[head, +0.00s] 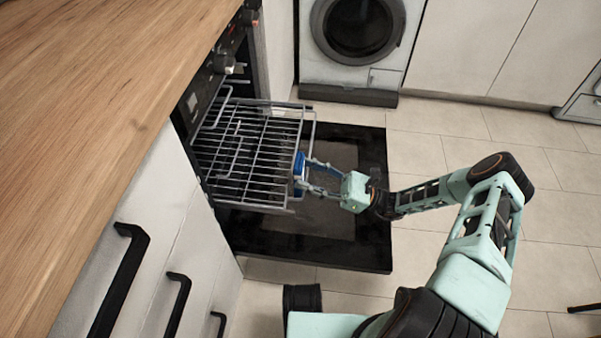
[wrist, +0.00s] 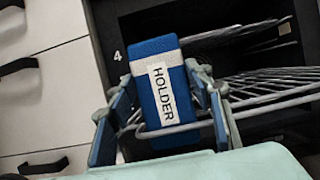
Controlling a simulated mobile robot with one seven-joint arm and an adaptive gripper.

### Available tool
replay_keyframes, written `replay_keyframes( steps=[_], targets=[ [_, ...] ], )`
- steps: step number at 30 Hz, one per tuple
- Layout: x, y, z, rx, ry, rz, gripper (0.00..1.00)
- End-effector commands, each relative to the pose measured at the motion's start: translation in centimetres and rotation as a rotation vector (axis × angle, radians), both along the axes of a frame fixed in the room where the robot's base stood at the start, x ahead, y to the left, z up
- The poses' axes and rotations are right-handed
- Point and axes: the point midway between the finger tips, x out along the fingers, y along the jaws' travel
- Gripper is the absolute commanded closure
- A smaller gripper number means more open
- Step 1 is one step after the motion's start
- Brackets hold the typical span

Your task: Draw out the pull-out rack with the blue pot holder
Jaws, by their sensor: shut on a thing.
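The pull-out rack (head: 244,145) is a silver wire rack that reaches out of the oven over the lowered black door (head: 345,150). The blue pot holder (head: 299,166) is at the rack's outer front edge. In the wrist view the pot holder (wrist: 157,88) is a blue block with a white band and the label HOLDER, with the rack's wire (wrist: 185,127) passing across its lower part. My gripper (head: 310,176) is shut on the pot holder, one finger on each side in the wrist view (wrist: 165,112). The rack's inner end is hidden inside the oven.
A wooden counter (head: 100,90) and white drawers with black handles (head: 120,280) stand on the left. A washing machine (head: 352,45) is at the back. The tiled floor (head: 430,135) right of the oven door is clear.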

Motion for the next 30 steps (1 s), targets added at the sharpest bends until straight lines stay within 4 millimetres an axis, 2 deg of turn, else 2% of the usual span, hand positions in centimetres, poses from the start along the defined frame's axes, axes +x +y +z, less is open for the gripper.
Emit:
replay_keyframes(
  steps=[30],
  targets=[
    [-0.5, -7.2, 0.0, -0.001, 0.0, -0.002, 0.78]
  ],
)
